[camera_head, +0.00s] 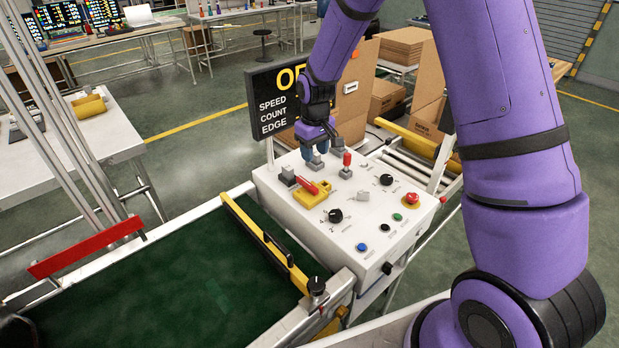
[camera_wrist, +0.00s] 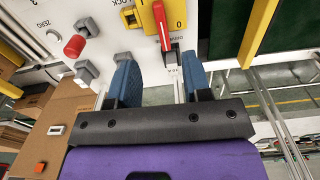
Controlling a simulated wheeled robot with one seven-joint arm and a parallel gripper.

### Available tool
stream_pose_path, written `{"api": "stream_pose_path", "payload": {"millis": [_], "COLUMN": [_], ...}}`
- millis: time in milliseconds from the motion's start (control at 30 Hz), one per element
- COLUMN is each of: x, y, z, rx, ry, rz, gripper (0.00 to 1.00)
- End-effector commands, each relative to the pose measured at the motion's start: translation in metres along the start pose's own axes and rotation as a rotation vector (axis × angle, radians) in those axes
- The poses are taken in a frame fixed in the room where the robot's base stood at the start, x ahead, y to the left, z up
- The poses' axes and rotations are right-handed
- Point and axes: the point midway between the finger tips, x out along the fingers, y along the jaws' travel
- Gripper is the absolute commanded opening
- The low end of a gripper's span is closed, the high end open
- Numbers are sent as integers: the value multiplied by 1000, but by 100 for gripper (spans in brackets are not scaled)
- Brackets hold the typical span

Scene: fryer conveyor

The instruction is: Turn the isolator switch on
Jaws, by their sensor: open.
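The isolator switch is a yellow plate (camera_head: 311,197) with a red handle (camera_head: 307,185) on the white control panel (camera_head: 272,190). In the wrist view the red handle (camera_wrist: 162,24) lies along the yellow plate (camera_wrist: 178,14), beside printed marks that look like 0 and 1. My gripper (camera_head: 313,154) is low over the panel's far edge, behind the isolator. In the wrist view its blue fingers (camera_wrist: 160,80) are apart with nothing gripped. The handle's tip shows ahead of the gap between them, and the fingers look clear of it.
A grey block (camera_head: 288,175) sits left of the isolator. A red-topped lever (camera_head: 347,160) stands to its right, with knobs and buttons nearer the front. A red emergency button (camera_head: 412,198) is at the right. The green conveyor belt (camera_head: 160,275) runs at the left. A black sign (camera_head: 275,103) stands behind.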

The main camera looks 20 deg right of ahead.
Motion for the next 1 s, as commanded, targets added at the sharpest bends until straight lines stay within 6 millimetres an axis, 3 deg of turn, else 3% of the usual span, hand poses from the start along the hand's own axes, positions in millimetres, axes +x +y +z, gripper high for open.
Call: {"api": "stream_pose_path", "payload": {"millis": [100,367,800,1000], "x": [19,38,111,129], "y": [-1,-2,-2,-2], "z": [-5,-6,-5,-5], "rx": [-12,-17,-16,-16], "ry": [-14,-19,-20,-18], "rz": [-5,-7,-7,-7], "gripper": [45,45,45,45]}}
